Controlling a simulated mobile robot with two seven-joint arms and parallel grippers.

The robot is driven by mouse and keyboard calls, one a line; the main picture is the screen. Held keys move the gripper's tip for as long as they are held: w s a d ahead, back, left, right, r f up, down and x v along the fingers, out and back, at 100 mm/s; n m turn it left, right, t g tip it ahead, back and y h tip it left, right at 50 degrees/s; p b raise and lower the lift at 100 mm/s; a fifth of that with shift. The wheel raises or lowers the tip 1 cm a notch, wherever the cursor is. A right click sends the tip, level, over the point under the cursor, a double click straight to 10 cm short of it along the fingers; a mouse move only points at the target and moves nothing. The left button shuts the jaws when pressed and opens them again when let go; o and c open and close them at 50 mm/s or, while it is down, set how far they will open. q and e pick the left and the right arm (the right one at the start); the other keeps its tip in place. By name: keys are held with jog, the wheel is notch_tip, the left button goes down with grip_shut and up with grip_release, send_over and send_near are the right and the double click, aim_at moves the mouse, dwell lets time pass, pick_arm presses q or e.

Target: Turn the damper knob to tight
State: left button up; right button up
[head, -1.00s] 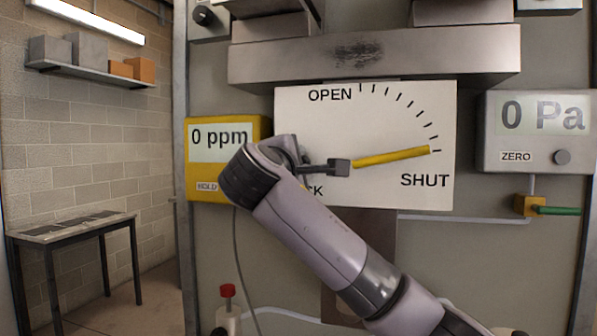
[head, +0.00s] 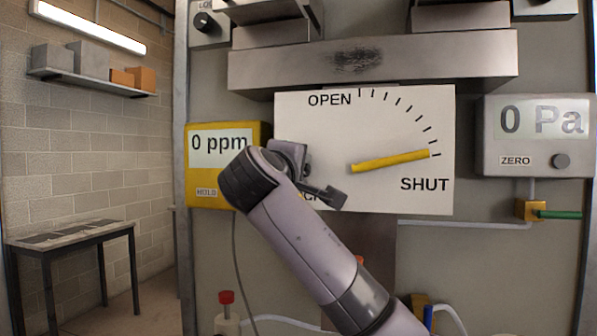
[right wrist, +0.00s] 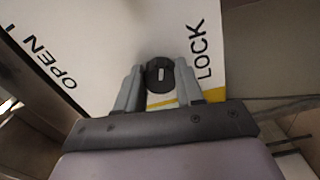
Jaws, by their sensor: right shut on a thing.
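The damper knob (right wrist: 159,72) is a small dark round knob on the white dial board (right wrist: 110,45), beside the word LOCK in the right wrist view. My right gripper (right wrist: 160,88) is shut on it, one grey finger on each side. In the head view my right gripper (head: 308,178) is at the board's lower left; it and the arm hide the knob and part of the LOCK word. The yellow damper pointer (head: 390,161) points right, just above SHUT. My left gripper is not in view.
A yellow meter (head: 198,165) reading 0 ppm is close to my right wrist. A grey gauge (head: 490,150) reading 0 Pa hangs at the right. A metal duct ledge (head: 450,65) juts out above the board. A table (head: 95,232) stands far left.

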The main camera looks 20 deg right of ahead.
jog(key=o, duration=1)
jog(key=b+v, duration=0.1)
jog(key=v, duration=0.6)
jog(key=shift+s+b, duration=0.1)
jog(key=shift+b, duration=0.3)
jog(key=shift+a, duration=0.15)
